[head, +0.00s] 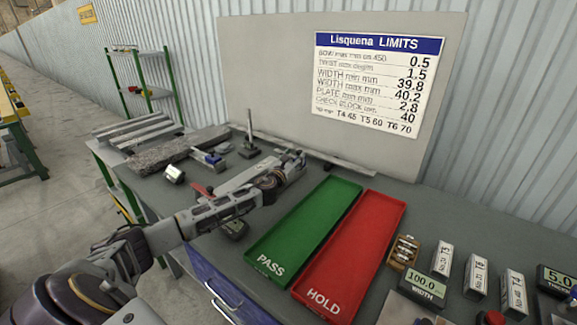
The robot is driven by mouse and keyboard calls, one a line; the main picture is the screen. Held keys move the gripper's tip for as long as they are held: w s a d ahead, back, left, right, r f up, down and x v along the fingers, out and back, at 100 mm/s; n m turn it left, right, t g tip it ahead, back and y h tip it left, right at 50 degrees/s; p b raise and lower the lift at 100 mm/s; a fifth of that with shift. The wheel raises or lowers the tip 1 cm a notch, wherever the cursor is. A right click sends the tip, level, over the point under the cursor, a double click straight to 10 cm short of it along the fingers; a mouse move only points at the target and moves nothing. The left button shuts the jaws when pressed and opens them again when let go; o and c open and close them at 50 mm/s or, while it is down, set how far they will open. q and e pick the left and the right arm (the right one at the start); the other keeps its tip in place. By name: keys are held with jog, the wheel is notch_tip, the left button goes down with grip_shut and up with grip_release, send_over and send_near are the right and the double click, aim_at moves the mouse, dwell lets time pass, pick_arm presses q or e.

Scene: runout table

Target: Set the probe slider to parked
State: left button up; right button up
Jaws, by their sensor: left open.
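My left gripper (296,158) is at the end of the arm that reaches in from the left. It is over the back middle of the grey table, just behind the green tray, with its jaws open. I see nothing held between its fingers. I cannot make out the probe slider or its setting for certain; the arm and gripper cover part of the bench there. A stand with an upright post (249,128) is left of the gripper. A low grey rail (345,163) runs along the back of the table, close behind the gripper. My right gripper is not in view.
A green PASS tray (312,222) and a red HOLD tray (362,232) lie in the middle. A blue-and-grey tool (209,157) lies left. A WIDTH display (424,289) and several labelled blocks stand right. A limits sign (377,84) hangs behind.

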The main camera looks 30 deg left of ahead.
pick_arm(q)
jog(key=shift+s+d, duration=0.2)
jog(key=shift+s, duration=1.05)
jog(key=shift+s+d, duration=0.2)
jog(key=shift+s, duration=1.05)
jog(key=shift+f, duration=0.1)
